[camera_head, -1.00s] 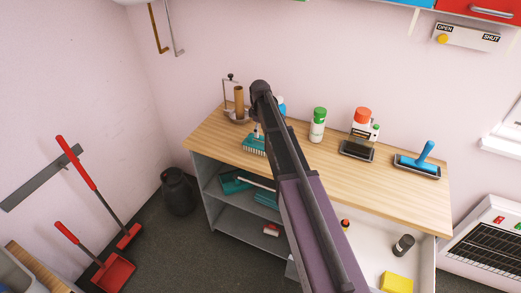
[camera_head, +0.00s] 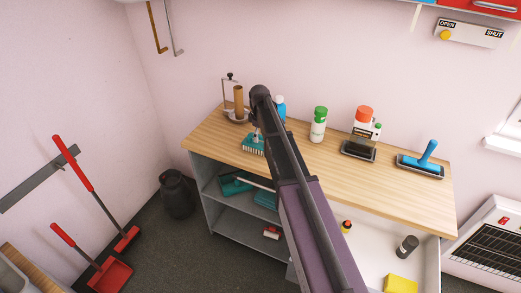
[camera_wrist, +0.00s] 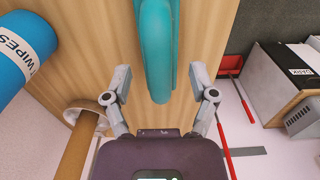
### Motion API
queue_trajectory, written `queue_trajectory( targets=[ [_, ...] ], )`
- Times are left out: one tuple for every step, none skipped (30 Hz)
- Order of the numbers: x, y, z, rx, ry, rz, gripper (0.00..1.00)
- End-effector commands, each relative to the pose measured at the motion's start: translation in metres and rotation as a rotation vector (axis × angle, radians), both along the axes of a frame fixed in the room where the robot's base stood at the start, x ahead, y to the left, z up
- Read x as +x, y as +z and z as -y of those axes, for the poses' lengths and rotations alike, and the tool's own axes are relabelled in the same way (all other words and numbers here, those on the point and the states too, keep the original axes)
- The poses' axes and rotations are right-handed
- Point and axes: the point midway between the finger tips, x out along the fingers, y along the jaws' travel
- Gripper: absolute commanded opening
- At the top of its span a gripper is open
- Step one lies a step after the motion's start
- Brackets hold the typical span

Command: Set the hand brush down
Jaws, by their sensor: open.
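The teal hand brush (camera_head: 252,146) stands bristles down on the left part of the wooden worktop (camera_head: 330,168) in the head view. In the wrist view its teal handle (camera_wrist: 154,40) runs down between the fingers of my gripper (camera_wrist: 159,78). The fingers are spread, with a visible gap on each side of the handle. In the head view my arm hides most of the gripper and part of the brush.
A green-capped bottle (camera_head: 318,124), an orange-capped bottle (camera_head: 363,125) and a blue-handled tool (camera_head: 425,160) stand further right.

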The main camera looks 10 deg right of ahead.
Motion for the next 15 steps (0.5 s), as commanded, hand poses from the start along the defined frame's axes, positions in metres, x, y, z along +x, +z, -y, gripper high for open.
queue_trajectory(
  targets=[
    [0.000, -0.008, 0.000, 0.000, 0.000, 0.000, 0.74],
    [0.000, -0.010, 0.000, 0.000, 0.000, 0.000, 0.74],
    [0.000, -0.013, 0.000, 0.000, 0.000, 0.000, 0.74],
    [0.000, -0.015, 0.000, 0.000, 0.000, 0.000, 0.74],
    [0.000, -0.017, 0.000, 0.000, 0.000, 0.000, 0.74],
    [0.000, -0.019, 0.000, 0.000, 0.000, 0.000, 0.74],
    [0.000, -0.021, 0.000, 0.000, 0.000, 0.000, 0.74],
    [0.000, -0.022, 0.000, 0.000, 0.000, 0.000, 0.74],
    [0.000, -0.023, 0.000, 0.000, 0.000, 0.000, 0.74],
    [0.000, -0.024, 0.000, 0.000, 0.000, 0.000, 0.74],
    [0.000, -0.024, 0.000, 0.000, 0.000, 0.000, 0.74],
    [0.000, -0.024, 0.000, 0.000, 0.000, 0.000, 0.74],
    [0.000, -0.024, 0.000, 0.000, 0.000, 0.000, 0.74],
    [0.000, -0.024, 0.000, 0.000, 0.000, 0.000, 0.74],
    [0.000, -0.024, 0.000, 0.000, 0.000, 0.000, 0.74]
  ],
)
